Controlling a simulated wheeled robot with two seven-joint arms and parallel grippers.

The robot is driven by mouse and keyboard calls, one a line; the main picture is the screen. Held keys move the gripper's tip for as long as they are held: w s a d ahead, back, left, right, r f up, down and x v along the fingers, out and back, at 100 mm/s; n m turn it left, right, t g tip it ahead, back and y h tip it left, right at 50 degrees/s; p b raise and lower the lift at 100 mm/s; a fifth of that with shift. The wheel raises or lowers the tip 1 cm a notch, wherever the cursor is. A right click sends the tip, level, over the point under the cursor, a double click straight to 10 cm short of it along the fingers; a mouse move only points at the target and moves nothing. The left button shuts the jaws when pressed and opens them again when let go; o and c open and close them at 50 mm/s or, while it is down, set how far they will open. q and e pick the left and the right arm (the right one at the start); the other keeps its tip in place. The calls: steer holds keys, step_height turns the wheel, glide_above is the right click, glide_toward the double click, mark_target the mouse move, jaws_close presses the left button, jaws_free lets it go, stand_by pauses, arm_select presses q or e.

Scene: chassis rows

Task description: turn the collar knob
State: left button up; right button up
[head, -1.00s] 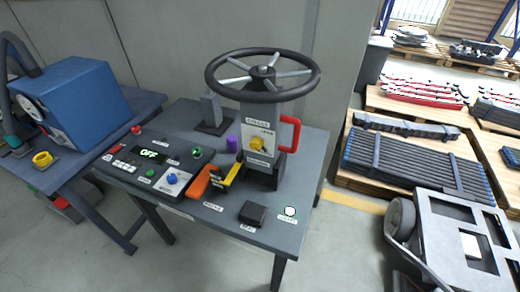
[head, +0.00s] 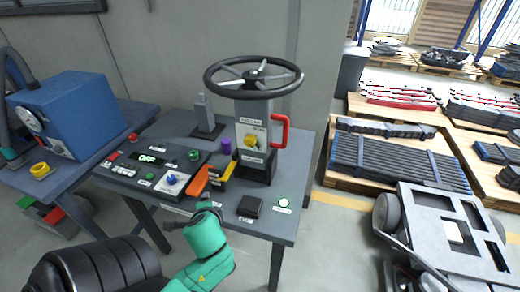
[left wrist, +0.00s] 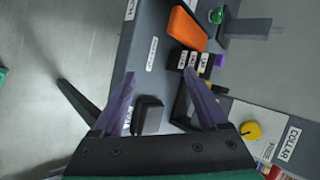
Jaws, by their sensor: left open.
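The collar knob (head: 249,140) is a yellow knob on the front panel of the grey column under the black handwheel. In the left wrist view the yellow knob (left wrist: 251,130) sits at the lower right, beside a label reading COLLAR. My left gripper (left wrist: 160,75) is open and empty, its two purple fingers apart above the bench's front part. The knob lies outside the fingers, to the right. In the head view my green left wrist (head: 208,245) is at the bench's front edge, below and left of the column. My right gripper is not in view.
The black handwheel (head: 254,73) overhangs the column, and a red handle (head: 283,130) sticks out at its right. An orange lever (head: 200,180), a yellow-black part and a dark block (head: 250,206) are on the bench in front. A control panel (head: 130,171) is to the left.

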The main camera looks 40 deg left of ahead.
arm_select(q)
steer(key=w+a+r+m+t+y, duration=0.2)
steer(key=a+r+m+t+y, duration=0.1)
steer(key=r+m, duration=0.25)
step_height(320, 180, up, 4)
steer(key=w+d+m+t, duration=0.2)
steer(key=m+t, duration=0.2)
steer(key=m, duration=0.6)
steer(key=m+t+h+p, duration=0.3)
steer(key=m+t+h, duration=0.15)
steer(key=m, duration=0.65)
glide_toward(249, 144)
steer(key=shift+g, duration=0.25)
steer(key=x, duration=0.8)
steer(key=shift+w+r, duration=0.1)
steer(key=shift+r, duration=0.15)
jaws_close()
